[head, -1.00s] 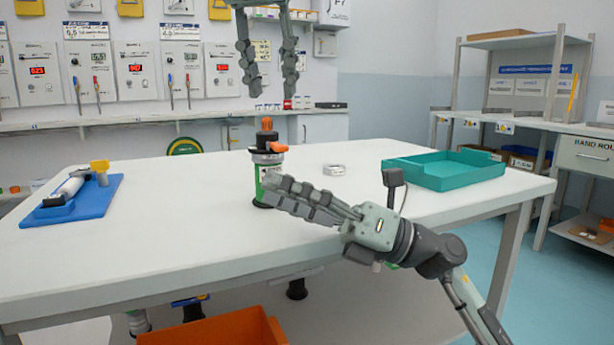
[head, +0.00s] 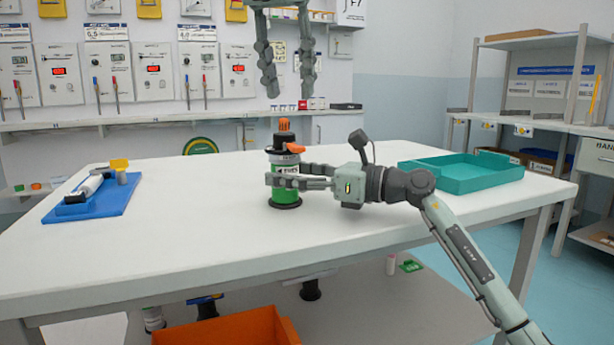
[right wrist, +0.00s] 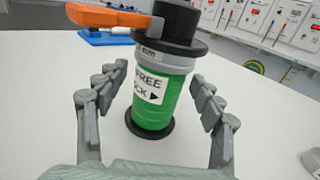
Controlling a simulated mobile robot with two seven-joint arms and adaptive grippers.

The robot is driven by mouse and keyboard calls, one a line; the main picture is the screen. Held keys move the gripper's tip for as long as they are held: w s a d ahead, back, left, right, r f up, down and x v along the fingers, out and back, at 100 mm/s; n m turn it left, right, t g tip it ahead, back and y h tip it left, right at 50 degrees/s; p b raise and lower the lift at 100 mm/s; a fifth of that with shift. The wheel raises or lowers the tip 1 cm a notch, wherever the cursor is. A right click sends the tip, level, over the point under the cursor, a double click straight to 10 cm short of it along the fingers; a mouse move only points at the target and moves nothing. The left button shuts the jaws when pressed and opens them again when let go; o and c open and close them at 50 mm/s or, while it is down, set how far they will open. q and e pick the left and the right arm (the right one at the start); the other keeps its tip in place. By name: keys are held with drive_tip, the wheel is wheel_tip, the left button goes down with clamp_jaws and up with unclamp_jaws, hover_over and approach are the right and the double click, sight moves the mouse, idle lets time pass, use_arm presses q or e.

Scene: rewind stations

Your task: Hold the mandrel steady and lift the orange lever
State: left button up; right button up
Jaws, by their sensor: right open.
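My right gripper (head: 270,180) is level at the mandrel's body, below the lever. In the right wrist view my right gripper's open fingers (right wrist: 160,112) stand either side of the green mandrel (right wrist: 152,108), with gaps visible. My left gripper (head: 289,92) hangs open and empty above and beyond the mandrel, pointing down.
A blue board (head: 95,205) with a roller tool lies at the table's left. A teal tray (head: 465,182) sits at the right, behind my right arm. An orange bin (head: 230,330) is below the front edge. The table between board and mandrel is clear.

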drive_tip(key=shift+w+a, duration=0.2)
drive_tip(key=shift+a, duration=0.2)
drive_tip(key=shift+c, duration=0.3)
drive_tip(key=c, duration=1.4)
use_arm(q)
drive_tip(key=shift+f, duration=0.15)
drive_tip(key=shift+c, duration=1.3)
drive_tip(key=s+f+n+t+y, duration=0.1)
drive_tip(key=f+y, duration=0.1)
drive_tip(key=f, duration=0.1)
drive_tip(key=s+f+n+t+y, duration=0.1)
drive_tip(key=f+n, duration=0.1)
drive_tip(key=f, duration=0.1)
drive_tip(key=s+d+f+n+t+y, duration=0.1)
drive_tip(key=f+y, duration=0.1)
drive_tip(key=f, duration=0.1)
drive_tip(key=shift+f+y, duration=0.1)
drive_tip(key=shift+y, duration=0.2)
clamp_jaws()
drive_tip(key=s+d+f+n+t, duration=0.3)
drive_tip(key=s+d+t, duration=0.1)
drive_tip(key=t, duration=0.2)
drive_tip(key=shift+s+f+n+t, duration=0.3)
drive_tip(key=shift+s+n+t, duration=0.1)
